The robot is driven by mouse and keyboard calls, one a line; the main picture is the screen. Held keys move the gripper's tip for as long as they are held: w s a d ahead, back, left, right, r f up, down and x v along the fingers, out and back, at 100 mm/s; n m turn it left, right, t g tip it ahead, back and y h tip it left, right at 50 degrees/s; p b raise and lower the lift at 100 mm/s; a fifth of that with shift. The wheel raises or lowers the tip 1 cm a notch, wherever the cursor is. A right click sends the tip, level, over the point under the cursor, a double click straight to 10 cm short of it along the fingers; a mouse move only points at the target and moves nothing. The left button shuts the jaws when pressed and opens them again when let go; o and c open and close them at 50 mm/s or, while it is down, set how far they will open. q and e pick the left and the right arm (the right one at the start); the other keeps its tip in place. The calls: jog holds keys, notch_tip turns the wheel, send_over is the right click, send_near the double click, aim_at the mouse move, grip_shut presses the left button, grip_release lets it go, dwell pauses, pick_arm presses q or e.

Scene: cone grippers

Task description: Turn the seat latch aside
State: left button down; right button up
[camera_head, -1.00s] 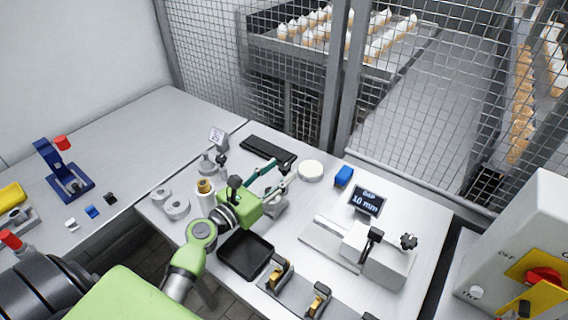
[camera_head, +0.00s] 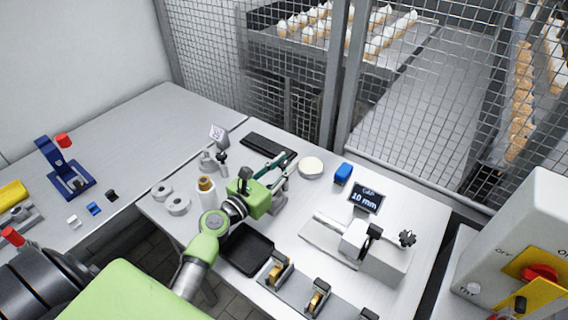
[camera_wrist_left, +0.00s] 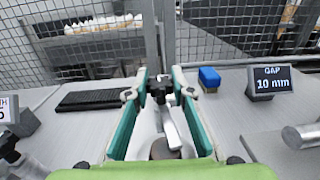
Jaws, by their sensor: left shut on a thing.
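My left gripper (camera_head: 285,168) reaches over the right bench to a grey fixture (camera_head: 278,203). In the left wrist view its two green fingers (camera_wrist_left: 160,94) point forward, with their tips on either side of a small dark knob-like part (camera_wrist_left: 159,84), which I take to be the seat latch. The gripper is shut on it. A pale metal bar (camera_wrist_left: 171,128) runs from this part toward the camera, between the fingers. The green gripper body hides much of the fixture in the head view. My right gripper is not in view.
A black tray (camera_head: 246,250) lies in front of the gripper. A white disc (camera_head: 311,168), blue block (camera_head: 343,173) and gap display (camera_head: 366,199) stand to the right. Mesh fencing (camera_head: 290,90) closes the back.

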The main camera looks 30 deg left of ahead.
pick_arm(q)
jog(key=shift+d+r+n+y+p, duration=0.1)
jog(key=shift+r+n+y+p, duration=0.15)
jog(key=shift+n+y+p, duration=0.75)
jog(key=n+y, duration=0.1)
jog(key=y, duration=0.1)
jog(key=shift+f+y, duration=0.15)
jog(key=shift+y, duration=0.25)
jog(key=shift+n+y, duration=0.6)
jog(key=shift+y, duration=0.3)
jog(key=c, duration=1.7)
grip_release()
jog(key=shift+f, duration=0.1)
jog(key=s, duration=0.4)
jog(key=s+d, duration=0.1)
jog(key=s, duration=0.3)
jog(key=s+d, duration=0.1)
jog(key=s, duration=0.2)
jog(key=shift+s+d, duration=0.1)
jog(key=shift+s, duration=0.3)
